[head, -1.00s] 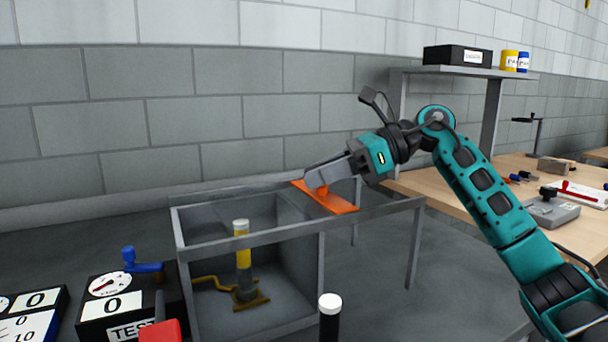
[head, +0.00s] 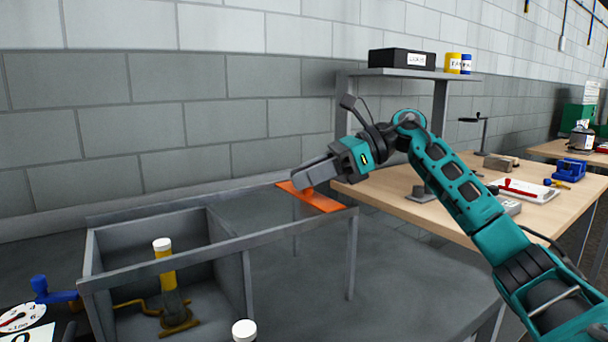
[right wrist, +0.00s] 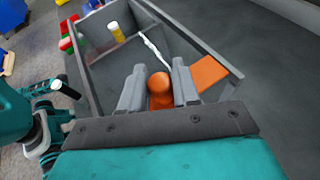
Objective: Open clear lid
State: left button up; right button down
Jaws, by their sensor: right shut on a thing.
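A grey open-framed box (head: 90,262) stands at the lower left, with rails running right past its side wall to legs. Inside is an upright yellow cylinder (head: 167,268) with a white cap. An orange handle plate (head: 325,203) with a round orange knob (right wrist: 160,83) lies across the rails near their right end. The clear lid sheet itself is hard to make out. My right gripper (head: 305,186) is shut on the knob; in the right wrist view the knob sits between both fingers. My left gripper is not in view.
A white-capped post (head: 244,330) stands in front of the box. A blue-handled valve (head: 50,292) and a gauge (head: 22,318) are at the lower left. A wooden workbench (head: 400,190) with tools and a shelf (head: 410,74) stands to the right.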

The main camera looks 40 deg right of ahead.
jog(key=c, duration=0.9)
grip_release()
jog(key=p+v, duration=0.1)
jog(key=v, duration=1.2)
jog(key=shift+a, duration=0.1)
